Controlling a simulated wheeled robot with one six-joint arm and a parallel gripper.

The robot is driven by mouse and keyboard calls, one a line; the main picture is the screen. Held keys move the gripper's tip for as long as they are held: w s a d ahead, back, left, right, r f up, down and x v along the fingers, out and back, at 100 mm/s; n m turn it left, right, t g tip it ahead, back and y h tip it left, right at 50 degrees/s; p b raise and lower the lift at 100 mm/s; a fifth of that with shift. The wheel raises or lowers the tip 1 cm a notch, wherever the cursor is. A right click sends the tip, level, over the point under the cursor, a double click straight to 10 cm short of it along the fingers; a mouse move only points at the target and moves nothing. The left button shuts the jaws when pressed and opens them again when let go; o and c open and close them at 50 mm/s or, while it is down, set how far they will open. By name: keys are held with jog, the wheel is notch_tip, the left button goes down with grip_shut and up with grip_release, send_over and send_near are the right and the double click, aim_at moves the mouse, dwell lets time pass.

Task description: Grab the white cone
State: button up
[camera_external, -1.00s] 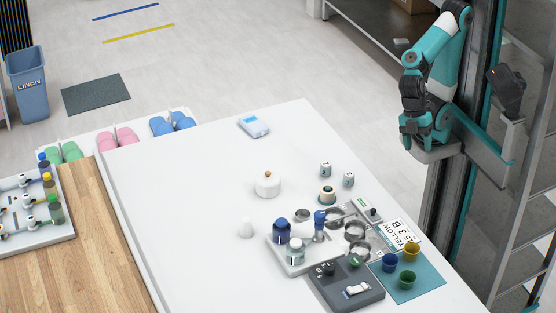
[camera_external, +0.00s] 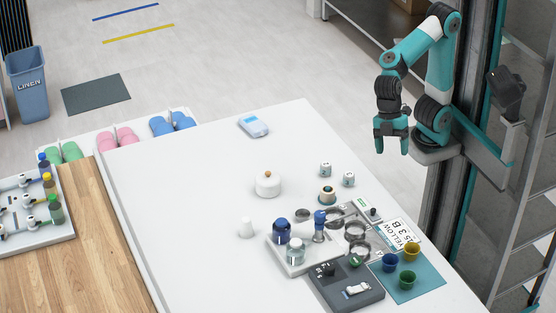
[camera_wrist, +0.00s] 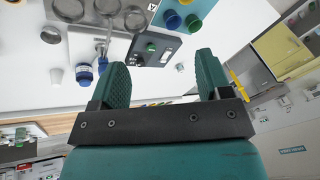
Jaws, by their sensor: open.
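Jars on a light tray (camera_external: 294,268), a dark grey tray (camera_external: 368,300), metal rings (camera_external: 355,231) and cups on a teal mat (camera_external: 425,290) crowd the right. The table's left part is clear.

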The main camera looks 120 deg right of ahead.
jog(key=w+d+f+t+b, duration=0.1)
jog(key=w+d, duration=0.2)
jog(key=w, duration=0.7)
jog(key=w+d+f+b, duration=0.1)
jog(key=w+d, duration=0.2)
jog(key=w, duration=0.7)
jog(key=n+t+h+b, duration=0.1)
jog(key=t, duration=0.1)
send_near(246, 225)
jog(key=f, duration=0.3)
jog(key=w+f, duration=0.1)
jog(key=shift+d+f, duration=0.4)
jog(key=shift+s+p+x, duration=0.1)
jog(key=shift+p+x, duration=0.35)
jog(key=shift+x, duration=1.15)
jog(key=shift+s+p+x, duration=0.15)
jog(key=shift+p+x, duration=0.25)
jog(key=shift+x, duration=1.15)
jog(key=shift+a, duration=0.2)
jog(key=shift+c, duration=0.2)
jog(key=c, duration=0.9)
